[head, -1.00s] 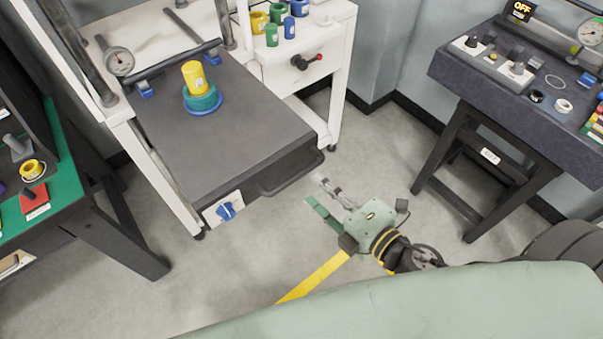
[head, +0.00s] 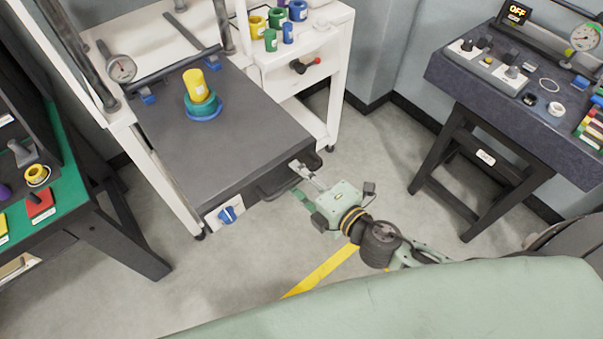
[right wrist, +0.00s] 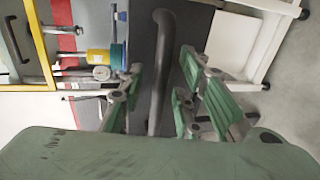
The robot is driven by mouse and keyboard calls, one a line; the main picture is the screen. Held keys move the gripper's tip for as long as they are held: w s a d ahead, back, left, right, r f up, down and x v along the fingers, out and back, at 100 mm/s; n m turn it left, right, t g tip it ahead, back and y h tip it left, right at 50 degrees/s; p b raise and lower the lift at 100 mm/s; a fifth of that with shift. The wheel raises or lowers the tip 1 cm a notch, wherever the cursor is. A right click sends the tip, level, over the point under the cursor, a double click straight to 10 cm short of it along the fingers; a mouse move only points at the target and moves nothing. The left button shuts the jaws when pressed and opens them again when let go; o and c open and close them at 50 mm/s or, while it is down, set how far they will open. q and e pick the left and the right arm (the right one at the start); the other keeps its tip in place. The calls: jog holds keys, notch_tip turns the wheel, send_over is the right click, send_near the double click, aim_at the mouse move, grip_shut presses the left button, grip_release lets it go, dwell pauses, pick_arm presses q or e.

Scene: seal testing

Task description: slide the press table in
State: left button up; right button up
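The press table (head: 225,145) is a dark grey slab, pulled out toward me from the white press frame (head: 150,150). A dark bar handle (head: 270,190) runs along its front edge. On the table stand a yellow cylinder (head: 194,82), a teal ring and a blue ring. My right gripper (head: 298,182) is at the right part of the handle. In the right wrist view the handle bar (right wrist: 160,45) runs between the spread green fingers, with gaps visible on both sides. My left gripper is not in view.
A blue knob (head: 227,214) sits on the table's front, left of the handle. A green-topped bench (head: 60,205) stands at left, a dark test bench (head: 500,95) at right. A white drawer cabinet (head: 325,90) stands behind. The floor between is clear.

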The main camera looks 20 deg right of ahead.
jog(key=shift+c, duration=0.5)
grip_shut()
